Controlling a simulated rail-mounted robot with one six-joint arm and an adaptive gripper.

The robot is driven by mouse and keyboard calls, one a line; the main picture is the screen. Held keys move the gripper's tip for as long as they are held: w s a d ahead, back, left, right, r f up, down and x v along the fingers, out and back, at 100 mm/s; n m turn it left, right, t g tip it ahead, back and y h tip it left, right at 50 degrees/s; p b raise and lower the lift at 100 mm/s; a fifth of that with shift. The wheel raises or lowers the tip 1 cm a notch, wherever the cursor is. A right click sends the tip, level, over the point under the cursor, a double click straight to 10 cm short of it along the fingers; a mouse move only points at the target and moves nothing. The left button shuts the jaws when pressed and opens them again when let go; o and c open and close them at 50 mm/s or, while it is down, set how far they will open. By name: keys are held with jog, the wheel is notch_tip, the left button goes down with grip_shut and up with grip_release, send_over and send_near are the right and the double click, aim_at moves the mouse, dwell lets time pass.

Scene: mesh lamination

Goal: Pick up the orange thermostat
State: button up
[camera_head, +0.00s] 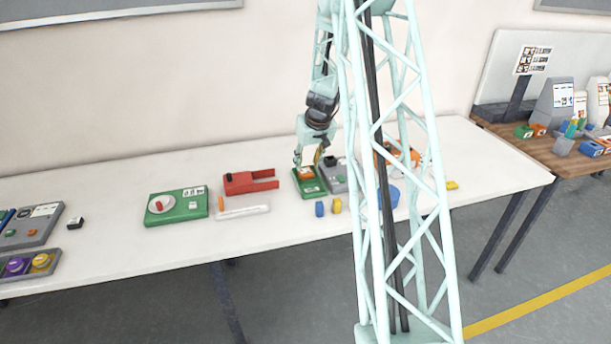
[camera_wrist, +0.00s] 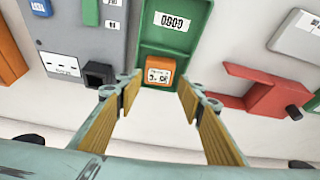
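The orange thermostat (camera_wrist: 158,73) is a small orange block with a white display face. In the wrist view it sits at the near end of a green tray (camera_wrist: 165,40) that bears a white label. In the head view the thermostat (camera_head: 306,173) sits on the green tray (camera_head: 312,189), partly hidden by my gripper. My gripper (camera_head: 307,160) is above it, pointing down. In the wrist view my gripper (camera_wrist: 160,92) is open, its two yellow-padded fingers apart with the thermostat showing between and beyond their tips. I see no contact.
A grey device (camera_head: 337,178) stands close beside the green tray. A red clamp-like device (camera_head: 248,182) and a green board with a round dial (camera_head: 176,207) lie to the left. The white table (camera_head: 120,250) has bare room at front left.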

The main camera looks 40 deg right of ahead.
aim_at(306, 171)
jog(key=shift+f, duration=0.1)
dwell(0.3)
jog(key=shift+b+x, duration=0.35)
jog(key=shift+x, duration=2.2)
jog(key=shift+w+d, duration=0.1)
jog(key=shift+c, duration=0.4)
jog(key=c, duration=0.5)
